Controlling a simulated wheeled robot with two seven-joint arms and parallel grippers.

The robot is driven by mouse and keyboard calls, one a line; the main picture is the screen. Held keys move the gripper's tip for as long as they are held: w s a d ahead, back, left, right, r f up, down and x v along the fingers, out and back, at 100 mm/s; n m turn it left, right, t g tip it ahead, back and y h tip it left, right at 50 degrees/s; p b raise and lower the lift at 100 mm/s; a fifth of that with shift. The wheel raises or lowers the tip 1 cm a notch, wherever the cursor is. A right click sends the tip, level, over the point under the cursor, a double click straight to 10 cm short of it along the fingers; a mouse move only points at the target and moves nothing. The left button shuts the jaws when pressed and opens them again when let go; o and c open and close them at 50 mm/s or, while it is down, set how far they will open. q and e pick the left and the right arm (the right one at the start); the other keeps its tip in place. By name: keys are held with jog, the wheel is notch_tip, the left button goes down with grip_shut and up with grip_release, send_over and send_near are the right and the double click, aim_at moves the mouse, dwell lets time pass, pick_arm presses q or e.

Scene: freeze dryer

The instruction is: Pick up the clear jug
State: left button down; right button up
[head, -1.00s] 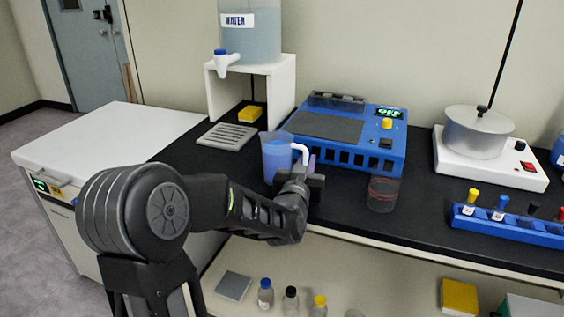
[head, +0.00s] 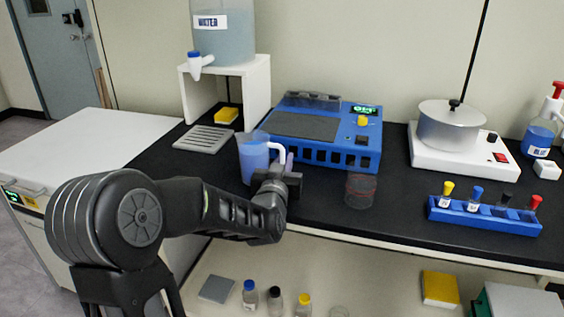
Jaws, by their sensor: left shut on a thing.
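The clear jug (head: 253,158), bluish and see-through with a white handle, stands upright at the front of the black counter, just left of the blue machine's front. My left gripper (head: 281,172) is at its right side and is shut on the handle side. The fingers and wrist hide the lower handle and part of the jug's lower right. I cannot tell whether the jug's base is clear of the counter. My right gripper is not in view.
The blue machine (head: 325,136) stands close behind the jug. A clear beaker with red rings (head: 361,191) stands to the right. A slotted grey tray (head: 204,139) and the water tank on its white stand (head: 257,88) are behind left. A blue rack (head: 485,219) is far right.

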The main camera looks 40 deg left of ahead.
pick_arm(q)
notch_tip(320, 180, up, 10)
jog(key=p, duration=0.2)
jog(key=shift+f, duration=0.15)
dwell(0.6)
dwell(0.9)
